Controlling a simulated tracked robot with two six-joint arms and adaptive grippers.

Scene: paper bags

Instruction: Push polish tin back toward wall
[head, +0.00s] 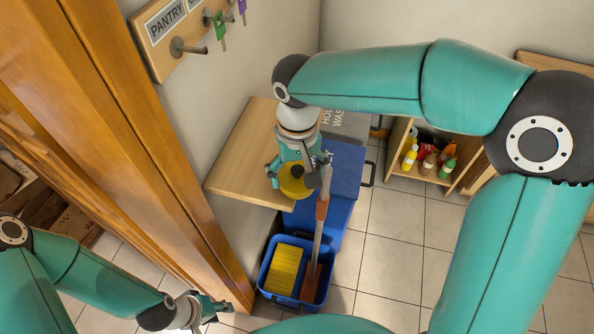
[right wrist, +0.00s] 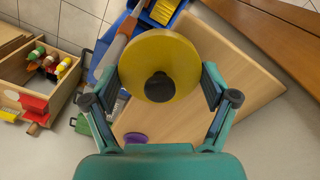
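The wall (head: 225,90) stands behind the tabletop. My left gripper (head: 208,308) is low at the left, away from the tin; its fingers are too small to read.
A blue bin (head: 342,180) stands beside the tabletop. A blue tub (head: 264,277) with a yellow item and a long-handled tool is on the floor in front. A wooden shelf with bottles (head: 428,160) is at the right. A pantry hook board (head: 150,40) hangs on the wall.

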